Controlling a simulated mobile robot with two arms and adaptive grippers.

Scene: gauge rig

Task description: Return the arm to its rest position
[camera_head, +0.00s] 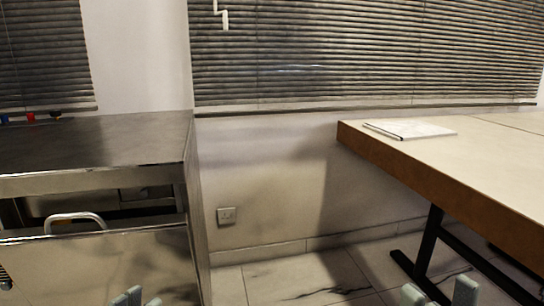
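Only the tips of my grippers show, at the bottom edge of the head view. My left gripper (138,298) is in front of the metal cabinet at the lower left. Its grey-green fingertips are close to each other, and the rest is cut off by the frame, so I cannot tell its opening. My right gripper (439,294) is at the lower right, over the tiled floor in the picture. Its two fingertips stand apart with nothing seen between them, so it looks open. Both arms are out of view.
A metal cabinet (95,145) with a curved handle (76,218) stands at left. A pale table (490,165) with a brown edge and black legs stands at right, carrying a flat white booklet (410,130). Tiled floor (295,280) between them is clear up to the wall.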

